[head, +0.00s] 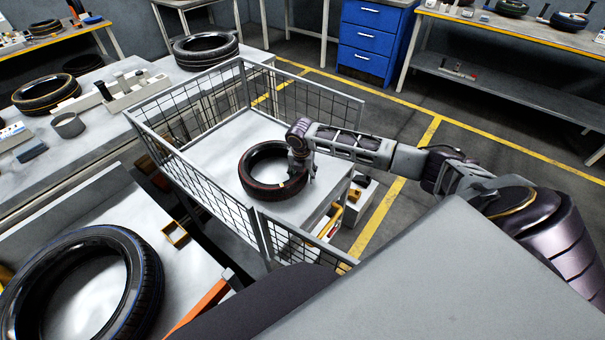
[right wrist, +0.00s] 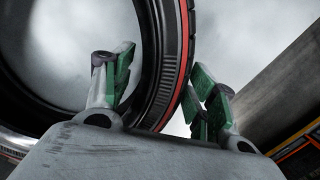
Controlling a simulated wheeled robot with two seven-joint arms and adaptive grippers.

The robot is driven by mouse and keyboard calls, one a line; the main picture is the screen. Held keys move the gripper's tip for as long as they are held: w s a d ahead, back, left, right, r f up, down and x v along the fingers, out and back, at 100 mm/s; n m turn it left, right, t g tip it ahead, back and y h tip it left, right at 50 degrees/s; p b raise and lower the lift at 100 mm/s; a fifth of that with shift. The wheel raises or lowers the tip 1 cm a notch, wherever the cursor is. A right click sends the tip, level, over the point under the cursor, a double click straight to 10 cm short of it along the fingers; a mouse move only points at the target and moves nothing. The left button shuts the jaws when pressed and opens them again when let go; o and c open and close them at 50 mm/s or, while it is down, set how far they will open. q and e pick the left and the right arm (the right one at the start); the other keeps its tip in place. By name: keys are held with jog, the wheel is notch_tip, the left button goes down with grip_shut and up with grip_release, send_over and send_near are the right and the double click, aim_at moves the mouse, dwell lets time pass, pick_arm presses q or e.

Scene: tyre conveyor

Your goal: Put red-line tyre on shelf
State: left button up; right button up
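The red-line tyre (head: 262,190), black with a thin red line, lies flat on the white top of a mesh-sided shelf unit (head: 216,146). My right gripper (head: 301,172) is at the tyre's right side, pointing down. In the right wrist view the tyre (right wrist: 165,65) fills the upper middle. The green-padded fingers of my right gripper (right wrist: 158,95) stand apart, one inside the ring and one outside, with the tyre wall between them. A gap shows beside the inner finger; the outer finger is close to the tread, and contact is unclear. My left gripper is not in view.
A blue-line tyre (head: 152,285) lies at the lower left. More tyres lie on the left workbench (head: 108,128), near a grey cup (head: 68,125). Wire mesh sides surround much of the white top. A blue drawer cabinet (head: 372,40) stands behind, with open floor to the right.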

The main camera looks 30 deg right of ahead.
jog(key=shift+r, duration=0.2)
jog(key=r, duration=0.7)
jog(key=s+a+r, duration=0.1)
jog(key=r, duration=0.3)
jog(key=shift+s+a+r+p, duration=0.1)
jog(key=shift+r+p, duration=0.2)
jog(key=shift+p, duration=0.1)
jog(key=shift+f, duration=0.1)
dwell(0.4)
